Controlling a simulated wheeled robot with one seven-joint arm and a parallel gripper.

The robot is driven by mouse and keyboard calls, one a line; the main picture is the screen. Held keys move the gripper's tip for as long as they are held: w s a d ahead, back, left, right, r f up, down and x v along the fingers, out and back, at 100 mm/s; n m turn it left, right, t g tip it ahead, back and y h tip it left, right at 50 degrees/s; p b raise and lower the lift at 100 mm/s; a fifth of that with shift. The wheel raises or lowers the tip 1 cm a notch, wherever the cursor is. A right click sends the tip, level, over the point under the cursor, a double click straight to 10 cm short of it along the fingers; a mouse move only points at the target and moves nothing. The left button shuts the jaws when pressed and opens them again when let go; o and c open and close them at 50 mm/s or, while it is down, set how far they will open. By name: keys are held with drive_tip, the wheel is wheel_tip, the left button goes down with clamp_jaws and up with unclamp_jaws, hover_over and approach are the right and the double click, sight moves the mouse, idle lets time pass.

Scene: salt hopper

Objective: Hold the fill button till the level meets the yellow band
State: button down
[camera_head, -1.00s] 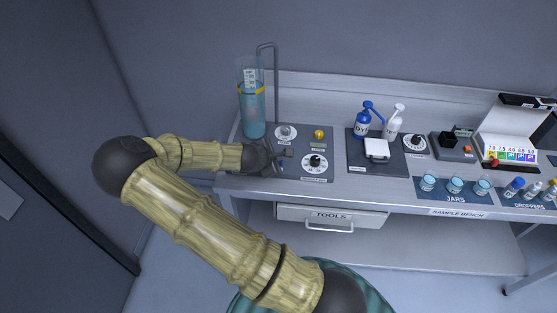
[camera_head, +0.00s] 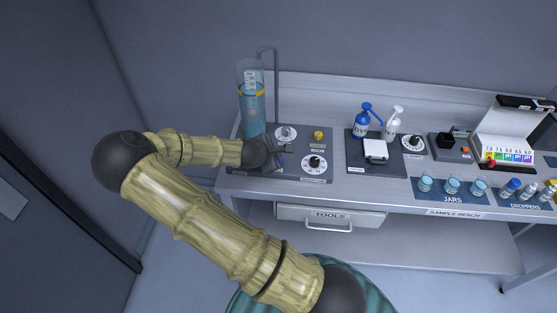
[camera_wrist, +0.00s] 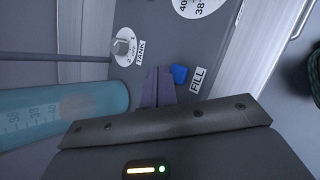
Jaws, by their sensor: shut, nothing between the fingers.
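The clear cylinder (camera_head: 252,118) stands at the bench's left end with blue liquid in it. Its yellow band (camera_head: 251,94) is near the top; the liquid surface looks close to the band, but I cannot tell exactly how they meet. In the wrist view the blue fill button (camera_wrist: 179,74) sits beside the FILL label (camera_wrist: 198,80). My gripper (camera_wrist: 158,72) is shut and empty, its fingertips just left of the button over the panel. I cannot tell whether they touch it. In the head view my gripper (camera_head: 284,151) covers the button.
The TANK knob (camera_wrist: 123,47) is near the fingers; a large dial (camera_head: 314,163) and yellow knob-like part (camera_head: 319,135) are on the same panel. A thin pipe (camera_head: 275,85) rises behind the cylinder. Bottles (camera_head: 362,122) and jars (camera_head: 452,186) stand further right.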

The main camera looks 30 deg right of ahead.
drive_tip(key=shift+r+p, duration=1.6)
drive_tip(key=shift+r, duration=0.65)
drive_tip(key=s+a+r+m+g+y, duration=0.1)
drive_tip(key=s+a+r+m+y, duration=0.3)
drive_tip(key=s, duration=0.5)
drive_tip(key=s+a+r+m+g+y, duration=0.1)
drive_tip(key=s+a+r+m+y, duration=0.2)
drive_tip(key=s+a+r+m, duration=0.6)
drive_tip(key=shift+a+m+y, duration=0.4)
drive_tip(key=shift+a+m, duration=0.2)
drive_tip(key=shift+m, duration=0.6)
